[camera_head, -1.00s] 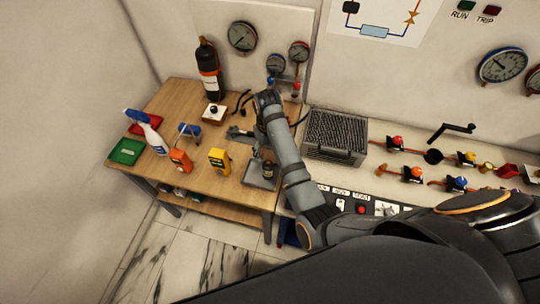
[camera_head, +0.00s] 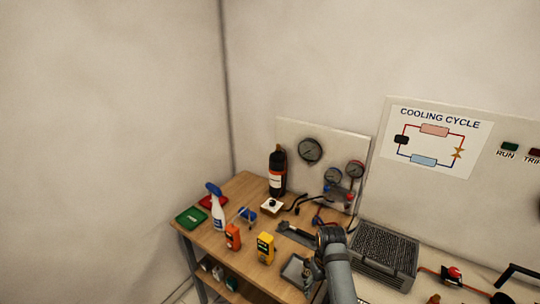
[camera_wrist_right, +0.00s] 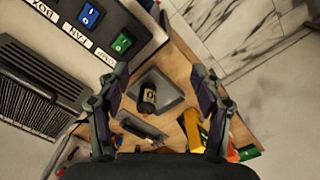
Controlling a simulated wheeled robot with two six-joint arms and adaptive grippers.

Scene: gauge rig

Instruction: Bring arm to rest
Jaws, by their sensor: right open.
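My right arm rises from the bottom of the head view, with its wrist bent down over the bench's front right part. My right gripper (camera_wrist_right: 160,75) is open and empty in the wrist view, its two fingers spread apart. Between and beyond the fingers, a small dark cylinder (camera_wrist_right: 148,97) stands on a grey tray (camera_wrist_right: 172,88); I see no contact with the fingers. In the head view the tray (camera_head: 292,270) is partly hidden by my wrist. My left gripper is not in view.
The wooden bench (camera_head: 215,245) holds a spray bottle (camera_head: 217,208), a black cylinder bottle (camera_head: 277,172), an orange meter (camera_head: 233,237) and a yellow meter (camera_head: 265,247). A finned grey unit (camera_head: 385,252) stands close right of my arm. Gauges hang on the back panel.

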